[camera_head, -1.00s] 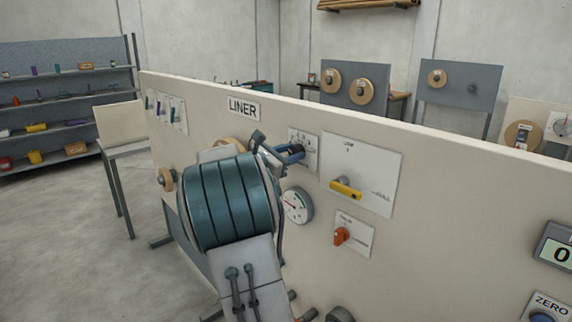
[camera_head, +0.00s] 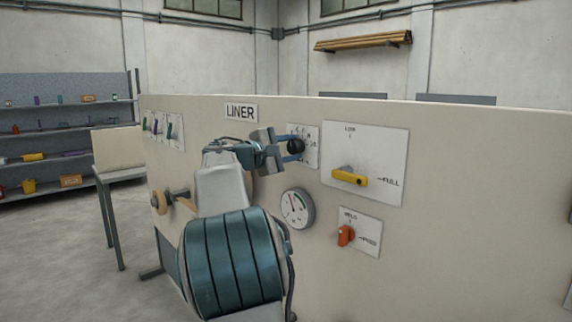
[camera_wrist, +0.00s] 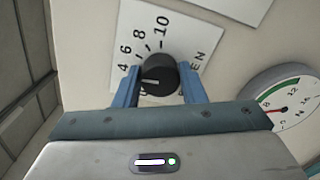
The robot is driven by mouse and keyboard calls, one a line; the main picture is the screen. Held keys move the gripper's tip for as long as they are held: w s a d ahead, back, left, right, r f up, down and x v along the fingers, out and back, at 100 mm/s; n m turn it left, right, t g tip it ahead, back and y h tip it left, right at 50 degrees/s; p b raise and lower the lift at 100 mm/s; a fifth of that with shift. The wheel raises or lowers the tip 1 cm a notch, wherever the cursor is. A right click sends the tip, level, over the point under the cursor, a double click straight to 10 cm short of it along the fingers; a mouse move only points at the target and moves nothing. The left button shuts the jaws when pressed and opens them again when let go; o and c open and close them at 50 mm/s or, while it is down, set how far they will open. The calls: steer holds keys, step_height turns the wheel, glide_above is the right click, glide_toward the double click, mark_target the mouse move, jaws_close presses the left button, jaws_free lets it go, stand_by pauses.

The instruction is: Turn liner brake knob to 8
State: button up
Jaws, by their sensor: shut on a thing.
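The liner brake knob (camera_wrist: 158,76) is round and black with a white pointer line. It sits on a white scale plate (camera_wrist: 178,32) on the panel; 4, 6, 8 and 10 can be read. The pointer line points left in the wrist view, below the 4; its exact value is hard to tell. My gripper (camera_wrist: 158,92) is shut on the knob, one blue finger on each side. In the head view my gripper (camera_head: 293,149) reaches the knob (camera_head: 296,146) from the left, below and right of the LINER sign (camera_head: 241,112).
A round gauge (camera_head: 297,208) is just below the knob. Small levers (camera_head: 163,127) and a spindle (camera_head: 174,201) stick out at the left.

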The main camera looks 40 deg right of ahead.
steer(key=m+b, duration=0.2)
steer(key=m, duration=0.1)
steer(key=m+b, duration=0.2)
steer(key=b, duration=0.1)
steer(key=shift+s+d+f+m+b, duration=0.15)
steer(key=shift+m+b, duration=0.2)
steer(key=shift+m, duration=0.05)
steer(key=shift+m+b, duration=1.65)
steer(key=shift+m, duration=0.45)
steer(key=shift+r, duration=0.2)
steer(key=o, duration=1)
steer(key=shift+d+f, duration=0.1)
steer(key=shift+d, duration=0.1)
steer(key=shift+a+f, duration=0.1)
steer(key=shift+a, duration=0.2)
steer(key=a+b, duration=0.1)
steer(key=a, duration=1.2)
steer(key=shift+s+a+b, duration=0.25)
steer(key=shift+s+b, duration=0.05)
steer(key=shift+s, duration=0.1)
